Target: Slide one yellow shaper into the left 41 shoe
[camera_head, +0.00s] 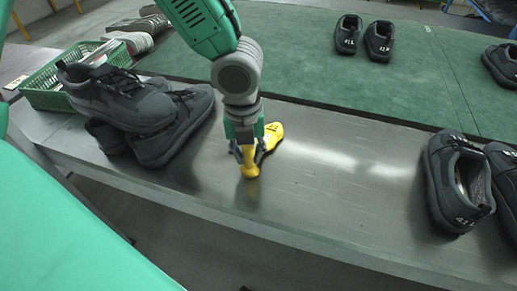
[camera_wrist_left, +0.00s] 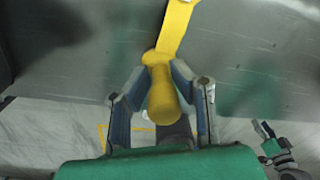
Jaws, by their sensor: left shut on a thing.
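My left gripper (camera_head: 248,158) is shut on a yellow shaper (camera_head: 271,136), low over or at the metal bench top; I cannot tell if it touches. In the left wrist view the fingers (camera_wrist_left: 162,100) close around the knobbed end of the shaper (camera_wrist_left: 175,30), whose flat part extends away. A dark shoe marked 41L (camera_head: 452,190) stands on the bench at the right, opening up, apart from the gripper. A small gripper, apparently my right one (camera_wrist_left: 272,140), shows at the lower right of the wrist view; its jaw state is unclear.
Another dark shoe (camera_head: 508,180) stands beside the 41L shoe, cut by the frame. Dark shoes (camera_head: 125,100) lie piled at the left by a green basket (camera_head: 50,84). More shoes (camera_head: 379,42) stand on the green mat (camera_head: 300,45). The bench (camera_head: 340,165) between gripper and 41L shoe is clear.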

